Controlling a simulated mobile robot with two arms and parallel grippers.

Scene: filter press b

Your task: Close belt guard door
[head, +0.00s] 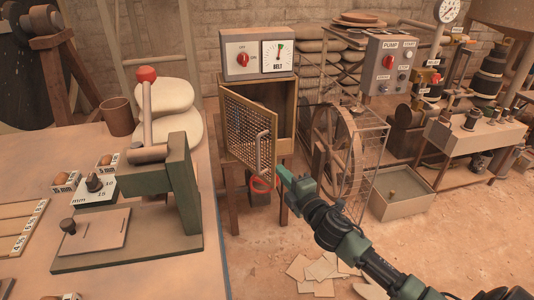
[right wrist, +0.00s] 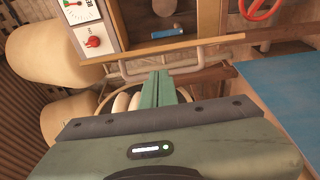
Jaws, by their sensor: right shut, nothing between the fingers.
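The belt guard door (head: 242,131) is a mesh panel in a tan frame, on the front of the belt cabinet (head: 287,112). It stands ajar, its right edge swung out toward me, with the cabinet's inside showing at the right. A grey bar handle (head: 258,152) is on its face; it appears in the right wrist view (right wrist: 120,72) beside a tan frame edge. My right gripper (head: 283,172) is shut and empty, just right of the door's free lower edge; its fingers (right wrist: 162,78) are close to the handle. I cannot tell whether they touch. My left gripper is out of view.
A red ring (head: 263,184) is under the door's lower corner. A belt control box (head: 257,52) tops the cabinet. A spoked wheel (head: 340,145) in a cage stands to the right. A workbench (head: 205,230) with a green press fills the left. Loose sheets lie on the floor.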

